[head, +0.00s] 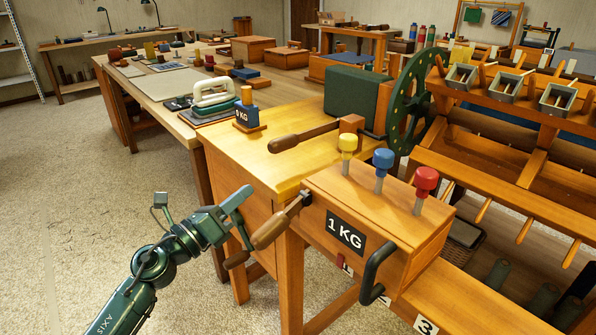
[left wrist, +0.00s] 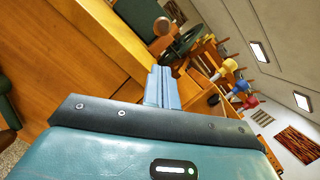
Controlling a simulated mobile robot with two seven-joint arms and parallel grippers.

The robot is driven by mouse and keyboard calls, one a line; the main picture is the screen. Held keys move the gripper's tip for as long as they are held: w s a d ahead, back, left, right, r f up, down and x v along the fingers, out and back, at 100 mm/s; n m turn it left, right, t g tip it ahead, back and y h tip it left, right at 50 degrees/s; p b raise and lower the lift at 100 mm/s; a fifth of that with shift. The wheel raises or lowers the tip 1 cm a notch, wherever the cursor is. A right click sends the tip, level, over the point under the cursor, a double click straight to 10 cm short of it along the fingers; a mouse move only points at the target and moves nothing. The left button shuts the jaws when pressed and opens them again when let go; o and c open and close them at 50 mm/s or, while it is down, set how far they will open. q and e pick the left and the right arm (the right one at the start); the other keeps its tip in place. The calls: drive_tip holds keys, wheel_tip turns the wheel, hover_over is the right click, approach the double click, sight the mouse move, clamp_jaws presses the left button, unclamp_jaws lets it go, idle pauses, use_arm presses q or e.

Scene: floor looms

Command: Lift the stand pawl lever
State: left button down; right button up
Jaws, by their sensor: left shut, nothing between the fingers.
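A wooden box (head: 350,238) marked "1 KG" stands at the loom's corner. It has yellow (head: 348,143), blue (head: 383,160) and red (head: 425,180) knobs on top. A lever with a brown wooden grip (head: 270,230) sticks out of its left side, and a black bent handle (head: 373,277) is on its front. I cannot tell for sure which one is the stand pawl lever. My left gripper (head: 243,222) is shut and empty, just left of the wooden grip; contact is unclear. Its closed fingers show in the left wrist view (left wrist: 160,88). My right gripper is not in view.
A blue weight block (head: 248,115) stands on the bench's near end. The loom fills the right side. The carpeted floor (head: 80,200) at left is clear.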

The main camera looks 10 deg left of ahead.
sight(279, 177)
use_arm(q)
drive_tip(key=shift+w+r+m+h, duration=0.1)
drive_tip(key=shift+w+m+h, duration=0.2)
drive_tip(key=shift+w+m, duration=0.55)
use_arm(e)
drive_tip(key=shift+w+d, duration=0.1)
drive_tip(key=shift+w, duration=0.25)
use_arm(q)
drive_tip(key=shift+s, duration=0.15)
drive_tip(key=x, duration=1)
drive_tip(key=shift+d+f, duration=0.15)
drive_tip(key=shift+f, duration=0.05)
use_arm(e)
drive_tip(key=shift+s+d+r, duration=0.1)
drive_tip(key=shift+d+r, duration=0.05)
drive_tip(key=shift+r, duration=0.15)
use_arm(q)
drive_tip(key=shift+p, duration=0.3)
